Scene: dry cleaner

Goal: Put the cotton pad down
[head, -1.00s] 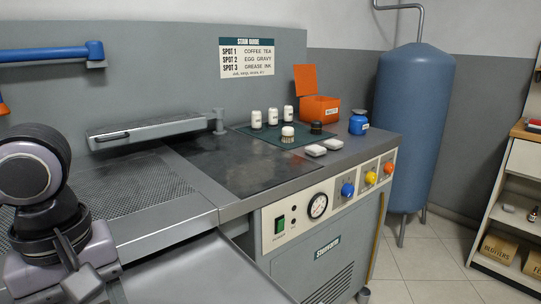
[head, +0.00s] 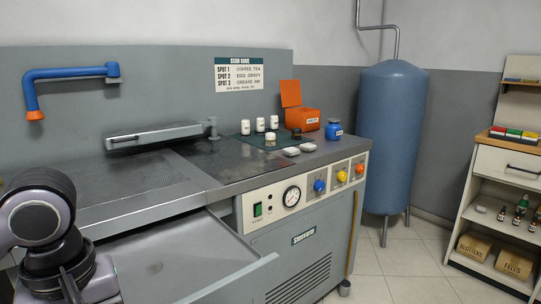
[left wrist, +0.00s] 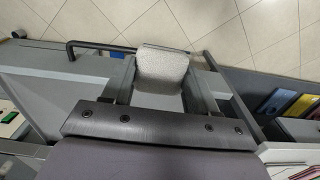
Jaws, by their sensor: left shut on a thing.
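The cotton pad (left wrist: 160,66) is a pale grey-white, speckled piece with rounded corners in the left wrist view. My left gripper (left wrist: 162,84) is shut on it, with one dark finger on each side. Floor tiles show beyond the pad in that view. In the head view the left arm comes in at the lower left, and its fingers and the pad are out of the picture. My right gripper is in neither view.
An orange box (head: 302,119) stands behind. An open grey tray (head: 165,262) juts out in front. A shelf (head: 505,160) stands at right.

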